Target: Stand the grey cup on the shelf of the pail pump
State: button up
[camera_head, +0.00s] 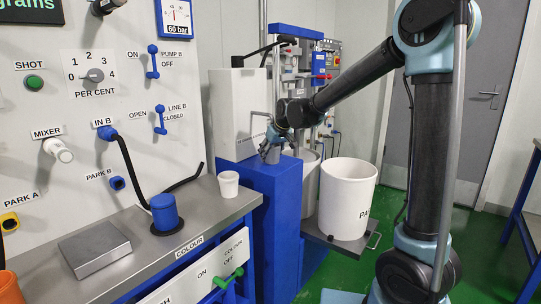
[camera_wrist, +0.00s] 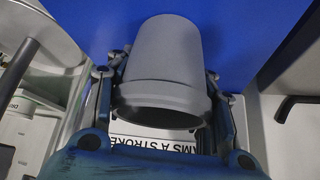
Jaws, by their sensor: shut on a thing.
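My gripper (camera_head: 273,146) is shut on the grey cup (camera_head: 272,155), just above or at the blue shelf (camera_head: 255,172) in front of the white pail pump (camera_head: 236,112). In the wrist view the grey cup (camera_wrist: 165,60) sits between my fingers (camera_wrist: 168,85), its wide rim towards the bottom of that picture and its narrower end against the blue surface (camera_wrist: 235,25). Whether the cup's base touches the shelf I cannot tell. A label partly reading "A STROKE" (camera_wrist: 160,146) shows beyond the rim in the wrist view.
A white cup (camera_head: 228,184) stands on the grey counter (camera_head: 205,205) left of the blue stand. A large white pail (camera_head: 346,198) stands on a low platform to the right. A scale plate (camera_head: 95,248) and a blue-capped fitting (camera_head: 165,212) are on the counter.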

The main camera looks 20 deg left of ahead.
jog(key=o, duration=1.1)
jog(key=shift+f, duration=0.1)
jog(key=v, duration=1.2)
jog(key=shift+d, duration=0.1)
jog(key=s+d+f+m+h, duration=0.1)
jog(key=s+d, duration=0.1)
jog(key=d, duration=0.6)
jog(key=s+d+f+m+h, duration=0.1)
jog(key=s+d+f, duration=0.1)
jog(key=d, duration=0.6)
jog(key=s+d+f+m+h, duration=0.1)
jog(key=s+d+f+m, duration=0.1)
jog(key=s+d+f, duration=0.4)
jog(key=s+d+f+m+g+h, duration=0.1)
jog(key=s+d+f+m, duration=0.2)
jog(key=s+d+f, duration=0.3)
jog(key=s+d+f+m+g+h, duration=0.1)
jog(key=s+d+f, duration=0.5)
jog(key=s+d, duration=0.6)
jog(key=shift+d+f+m, duration=0.15)
jog(key=shift+d+m, duration=0.55)
jog(key=shift+w, duration=0.1)
